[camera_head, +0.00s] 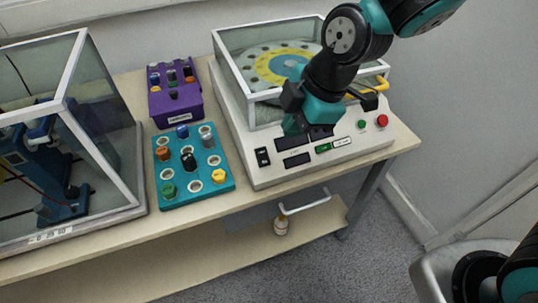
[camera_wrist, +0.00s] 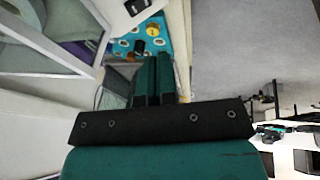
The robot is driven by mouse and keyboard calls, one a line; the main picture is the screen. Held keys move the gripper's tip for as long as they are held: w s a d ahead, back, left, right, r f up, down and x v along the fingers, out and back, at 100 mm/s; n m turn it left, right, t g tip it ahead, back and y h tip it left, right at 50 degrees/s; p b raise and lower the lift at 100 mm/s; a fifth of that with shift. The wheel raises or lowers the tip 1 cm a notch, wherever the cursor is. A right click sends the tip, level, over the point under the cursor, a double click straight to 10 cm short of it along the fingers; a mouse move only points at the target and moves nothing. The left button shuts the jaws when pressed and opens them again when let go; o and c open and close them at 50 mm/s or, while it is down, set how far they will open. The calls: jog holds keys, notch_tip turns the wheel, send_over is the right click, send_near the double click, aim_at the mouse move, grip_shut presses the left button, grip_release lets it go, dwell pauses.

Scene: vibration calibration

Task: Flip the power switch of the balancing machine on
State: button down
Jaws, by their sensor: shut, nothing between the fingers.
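The balancing machine (camera_head: 240,125) is a white box with a framed clear cover over a yellow and blue disc. Its sloped front panel carries a black rocker switch (camera_head: 262,156) at the left end, which also shows at the top edge of the wrist view (camera_wrist: 137,6). Whether the rocker is on or off cannot be told. My gripper (camera_head: 291,127) is shut and empty, over the panel to the right of the switch and apart from it. Its closed fingers (camera_wrist: 153,78) show in the wrist view. My arm hides part of the panel and cover.
A teal tray (camera_head: 163,196) with several coloured knobs lies left of the machine, before a purple block (camera_head: 178,108) of pegs. A glass-walled case (camera_head: 122,140) stands at far left. The panel also has a green button (camera_head: 361,124) and a red button (camera_head: 382,120).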

jog(key=shift+f, duration=0.1)
send_over(264, 163)
jog(key=s+d, duration=0.2)
jog(key=s, duration=0.1)
notch_tip(264, 163, down, 10)
jog(key=shift+w+a+f+p, duration=0.35)
jog(key=shift+w+f+p, duration=0.3)
jog(key=shift+w, duration=0.2)
jog(key=shift+w+a+f, duration=0.1)
jog(key=shift+w+f, duration=0.25)
jog(key=shift+f, duration=0.15)
jog(key=shift+f, duration=0.15)
jog(key=shift+f+b, duration=0.3)
jog(key=shift+b, duration=0.4)
jog(key=shift+r+t, duration=0.2)
jog(key=shift+t, duration=0.1)
